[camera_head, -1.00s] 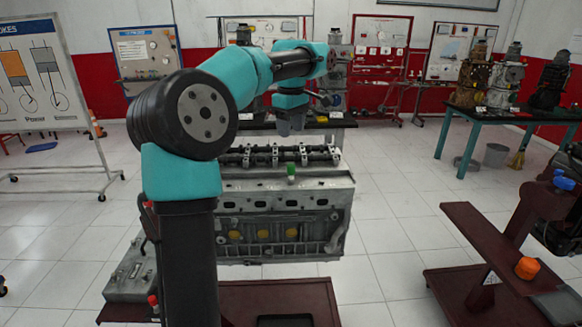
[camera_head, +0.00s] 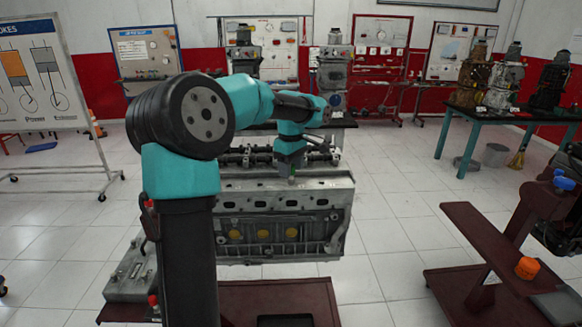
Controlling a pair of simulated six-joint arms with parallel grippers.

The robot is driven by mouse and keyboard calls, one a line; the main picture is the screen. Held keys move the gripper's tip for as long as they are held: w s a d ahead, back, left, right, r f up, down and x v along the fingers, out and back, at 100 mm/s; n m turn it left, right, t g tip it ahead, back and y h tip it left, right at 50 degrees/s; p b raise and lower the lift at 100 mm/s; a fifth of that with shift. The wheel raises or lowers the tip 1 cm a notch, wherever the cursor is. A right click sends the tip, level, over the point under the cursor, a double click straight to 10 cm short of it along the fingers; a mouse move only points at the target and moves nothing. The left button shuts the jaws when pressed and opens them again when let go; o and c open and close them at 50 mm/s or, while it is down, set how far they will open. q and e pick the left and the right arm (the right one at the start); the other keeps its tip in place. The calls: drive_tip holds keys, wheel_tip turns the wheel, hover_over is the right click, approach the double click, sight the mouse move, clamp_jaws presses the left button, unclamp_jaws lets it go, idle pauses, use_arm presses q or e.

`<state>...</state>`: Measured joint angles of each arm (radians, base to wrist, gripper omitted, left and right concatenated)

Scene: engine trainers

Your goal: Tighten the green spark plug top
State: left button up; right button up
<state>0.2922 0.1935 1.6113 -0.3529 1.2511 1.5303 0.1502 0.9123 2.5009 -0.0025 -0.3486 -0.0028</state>
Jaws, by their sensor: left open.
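The green spark plug top (camera_head: 292,180) sits on the upper edge of the grey engine block (camera_head: 280,200). Only a small bit of it shows, because my left gripper covers the rest. My left gripper (camera_head: 290,170) points down over the top, with its fingers open at or around it. I cannot tell whether the fingers touch it. My right gripper is not in view.
The engine block has a row of valve gear (camera_head: 240,157) along its top. A dark red stand (camera_head: 280,300) is below it. Another dark red stand with an orange cap (camera_head: 527,268) is at the right. White tiled floor lies clear between them.

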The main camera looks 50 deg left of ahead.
use_arm(q)
drive_tip(key=shift+c, duration=0.3)
drive_tip(key=c, duration=0.9)
